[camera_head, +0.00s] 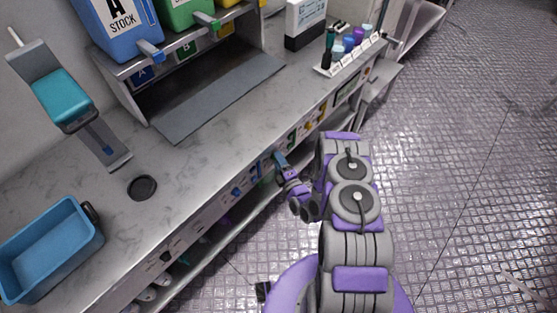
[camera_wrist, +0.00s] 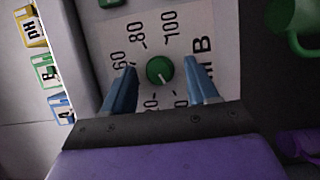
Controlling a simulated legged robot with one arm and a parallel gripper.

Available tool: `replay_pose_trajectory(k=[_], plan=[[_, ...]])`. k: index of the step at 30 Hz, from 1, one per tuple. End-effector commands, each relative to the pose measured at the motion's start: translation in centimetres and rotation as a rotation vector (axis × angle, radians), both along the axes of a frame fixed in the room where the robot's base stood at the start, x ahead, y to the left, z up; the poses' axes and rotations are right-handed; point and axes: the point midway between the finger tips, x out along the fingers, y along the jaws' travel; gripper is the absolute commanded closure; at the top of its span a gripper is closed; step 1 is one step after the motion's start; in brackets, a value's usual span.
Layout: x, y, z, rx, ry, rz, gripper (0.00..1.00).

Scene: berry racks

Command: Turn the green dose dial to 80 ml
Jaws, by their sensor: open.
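The green dose dial (camera_wrist: 159,70) is round and sits on a white scale panel (camera_wrist: 185,55) in the wrist view. The panel shows 60, 80 and 100 around the dial's left and upper sides, and a letter B at right. A small pale mark on the dial lies at its lower edge, away from the 80. My gripper (camera_wrist: 160,88) is open, with one blue finger on each side of the dial; I cannot tell if they touch it. In the head view my gripper (camera_head: 279,160) is at the bench's front face, and the dial cannot be made out.
A blue A STOCK container (camera_head: 120,28) and a green container (camera_head: 185,12) stand on a raised shelf. A blue tray (camera_head: 50,250), a black disc (camera_head: 142,187) and a teal-topped device (camera_head: 60,95) are on the bench. A green object (camera_wrist: 300,25) is right of the panel.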

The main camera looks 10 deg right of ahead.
Motion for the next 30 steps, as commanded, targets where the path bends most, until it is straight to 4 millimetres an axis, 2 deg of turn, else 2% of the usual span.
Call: replay_pose_trajectory(k=[2,19,30], plan=[[0.01,0.02,0.0,0.0,0.0,0.0,0.41],[0.04,0.05,-0.11,0.001,0.002,0.001,0.95],[0.02,0.06,0.07,0.051,0.042,0.001,0.96]])
